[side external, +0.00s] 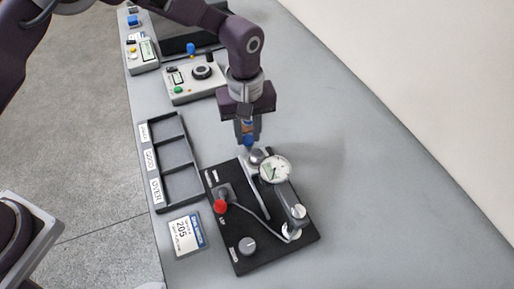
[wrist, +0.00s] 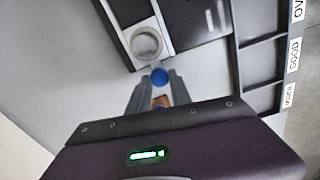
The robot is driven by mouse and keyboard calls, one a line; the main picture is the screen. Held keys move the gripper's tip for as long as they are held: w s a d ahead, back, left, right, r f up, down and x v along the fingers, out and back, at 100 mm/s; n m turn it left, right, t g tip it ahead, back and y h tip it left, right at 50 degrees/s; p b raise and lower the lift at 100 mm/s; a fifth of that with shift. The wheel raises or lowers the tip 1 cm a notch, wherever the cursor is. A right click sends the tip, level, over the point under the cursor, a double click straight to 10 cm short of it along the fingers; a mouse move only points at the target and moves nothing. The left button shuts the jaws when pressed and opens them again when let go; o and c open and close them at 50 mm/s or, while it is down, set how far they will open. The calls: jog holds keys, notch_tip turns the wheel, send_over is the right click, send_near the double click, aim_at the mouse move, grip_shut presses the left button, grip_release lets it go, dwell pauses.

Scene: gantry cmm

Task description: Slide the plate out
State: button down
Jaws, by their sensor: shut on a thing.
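My gripper (side external: 247,140) points down at the far end of a black gauge fixture (side external: 262,245). It is shut on a small blue knob (wrist: 160,76), which sits between the fingertips in the wrist view. A brown piece (wrist: 161,101) shows between the fingers, further up. A pale metal plate (side external: 256,195) lies lengthwise on the fixture; in the wrist view its end (wrist: 127,22) is beside a round grey disc (wrist: 147,43). Whether the knob joins the plate is hidden. A dial gauge (side external: 274,169) stands over the plate and covers part of it.
A dark three-compartment tray (side external: 181,167) with labels lies left of the fixture. A red-knobbed lever (side external: 220,206) and a label card (side external: 185,236) are nearby. Control boxes (side external: 196,84) stand behind. The grey table (side external: 370,200) is clear to the right.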

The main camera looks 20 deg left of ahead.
jog(key=shift+w+a, duration=0.35)
jog(key=shift+w, duration=0.05)
jog(key=c, duration=1.2)
grip_release()
jog(key=shift+o, duration=0.2)
notch_tip(320, 180, up, 6)
jog(key=shift+r, duration=0.6)
